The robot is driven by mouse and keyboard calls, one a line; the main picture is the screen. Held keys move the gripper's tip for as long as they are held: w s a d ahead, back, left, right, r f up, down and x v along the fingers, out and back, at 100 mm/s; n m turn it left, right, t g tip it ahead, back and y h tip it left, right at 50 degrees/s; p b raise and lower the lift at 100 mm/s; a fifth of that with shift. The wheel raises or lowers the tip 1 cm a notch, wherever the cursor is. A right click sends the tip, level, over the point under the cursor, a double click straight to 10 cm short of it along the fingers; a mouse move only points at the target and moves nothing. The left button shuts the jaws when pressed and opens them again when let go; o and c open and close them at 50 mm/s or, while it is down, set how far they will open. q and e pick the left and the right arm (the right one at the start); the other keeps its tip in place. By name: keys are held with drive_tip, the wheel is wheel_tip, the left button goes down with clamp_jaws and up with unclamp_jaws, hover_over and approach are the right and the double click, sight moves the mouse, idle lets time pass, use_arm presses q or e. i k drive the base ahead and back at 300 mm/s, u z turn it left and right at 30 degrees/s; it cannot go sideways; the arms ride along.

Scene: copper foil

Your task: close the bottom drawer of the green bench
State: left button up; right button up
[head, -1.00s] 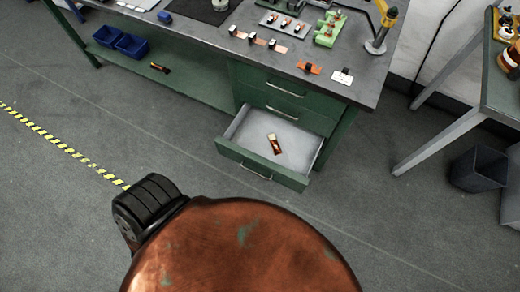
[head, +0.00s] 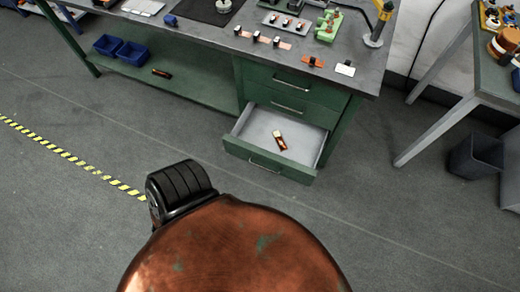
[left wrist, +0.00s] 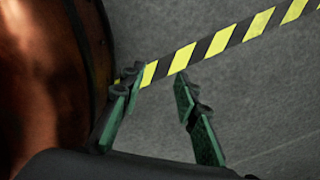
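The green bench (head: 190,96) stands ahead with a grey top. Its bottom drawer (head: 268,165) is pulled out, with a bar handle on its green front. A small brown and cream item (head: 279,140) lies inside the drawer. The drawers above it (head: 290,83) look shut. My left gripper (left wrist: 160,105) shows in the left wrist view with its two green-padded fingers apart and nothing between them, over the floor by the striped tape. It is not visible in the head view, and neither is my right gripper.
Striped floor tape (head: 75,160) runs at the left. A second table (head: 485,85) and a dark bin (head: 474,155) stand at the right. Blue bins (head: 131,54) sit on the bench's lower shelf. The floor before the drawer is clear, apart from my copper body.

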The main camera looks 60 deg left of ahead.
sight(251, 140)
drive_tip(key=k, duration=0.85)
drive_tip(key=u, duration=1.1)
